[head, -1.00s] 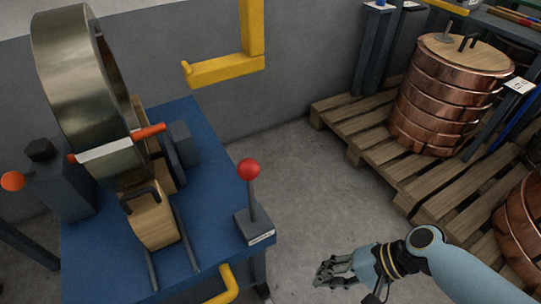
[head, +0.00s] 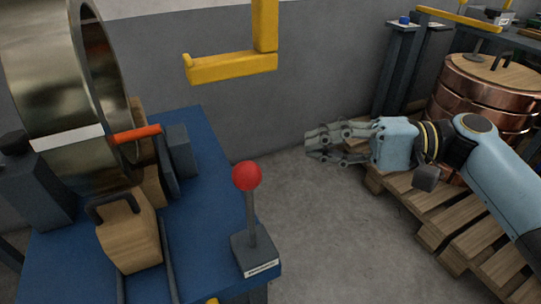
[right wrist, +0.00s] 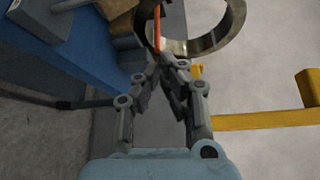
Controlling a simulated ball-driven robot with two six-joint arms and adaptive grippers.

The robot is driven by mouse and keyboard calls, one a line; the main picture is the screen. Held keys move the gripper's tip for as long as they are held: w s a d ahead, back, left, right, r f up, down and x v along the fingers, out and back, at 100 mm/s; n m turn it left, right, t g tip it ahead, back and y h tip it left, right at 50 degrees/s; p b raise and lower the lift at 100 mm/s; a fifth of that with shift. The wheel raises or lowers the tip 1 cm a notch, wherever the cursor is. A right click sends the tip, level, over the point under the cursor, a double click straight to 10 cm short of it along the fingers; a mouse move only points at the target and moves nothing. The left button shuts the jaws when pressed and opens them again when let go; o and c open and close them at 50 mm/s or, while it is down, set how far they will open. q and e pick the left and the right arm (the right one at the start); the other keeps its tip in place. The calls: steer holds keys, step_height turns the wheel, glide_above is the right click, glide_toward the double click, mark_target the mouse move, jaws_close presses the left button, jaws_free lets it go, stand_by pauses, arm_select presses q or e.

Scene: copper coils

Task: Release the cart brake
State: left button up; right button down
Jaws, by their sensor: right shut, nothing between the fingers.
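The brake lever (head: 251,205) has a red ball knob (head: 247,176) and stands upright on a dark base with a white label, at the front right corner of the blue cart (head: 205,245). The label's text is too small to read. My right gripper (head: 308,142) is to the right of the knob and apart from it, above the floor, with its fingers pointing left. In the right wrist view the fingers (right wrist: 165,62) come together at their tips with nothing between them. The lever is not clear in that view. My left gripper is in neither view.
A large metal ring (head: 45,90) stands on the cart among wooden blocks (head: 128,240). A yellow bracket (head: 230,66) juts from the wall behind. A copper coil (head: 480,95) sits on a wooden pallet (head: 470,215) at right. The floor between cart and pallet is clear.

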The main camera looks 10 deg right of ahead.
mark_target(250, 213)
steer(key=b+x, duration=0.2)
steer(key=x, duration=0.8)
arm_select(q)
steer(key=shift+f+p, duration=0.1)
steer(key=shift+p, duration=0.7)
arm_select(e)
steer(key=s, duration=0.2)
steer(key=s+r, duration=0.1)
steer(key=s, duration=0.1)
steer(key=shift+d, duration=0.25)
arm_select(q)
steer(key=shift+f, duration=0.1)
arm_select(e)
steer(key=shift+w+f, duration=0.1)
